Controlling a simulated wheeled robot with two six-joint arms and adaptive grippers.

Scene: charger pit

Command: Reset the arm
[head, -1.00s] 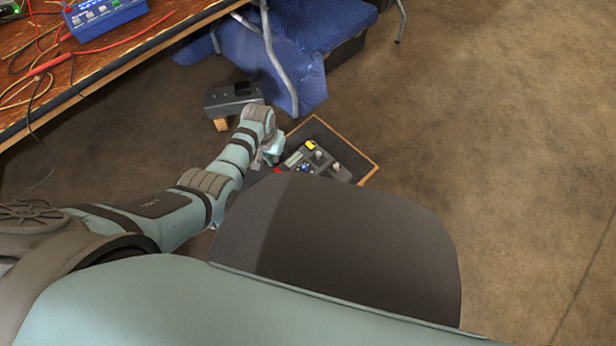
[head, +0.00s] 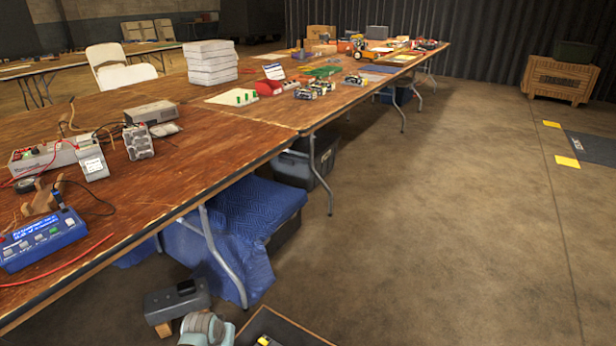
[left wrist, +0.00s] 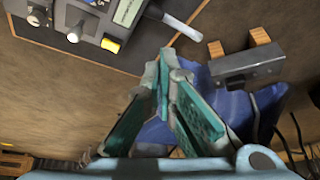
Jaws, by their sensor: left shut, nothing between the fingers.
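My left gripper (left wrist: 166,78) shows in the left wrist view, its teal fingers meeting at the tips with nothing between them. It appears to be above the floor, near the corner of a dark board (left wrist: 125,58) that carries a panel with knobs and a yellow part. In the head view only a grey and teal part of my left arm shows at the bottom edge. The board's corner (head: 272,326) shows beside it, mostly cut off. My right gripper is in neither view.
A dark grey box (head: 176,306) on wooden feet stands on the floor by blue cloth (head: 222,250). A long wooden table (head: 120,203) with a blue device (head: 43,240) and other gear runs along the left. Open floor (head: 450,240) lies to the right.

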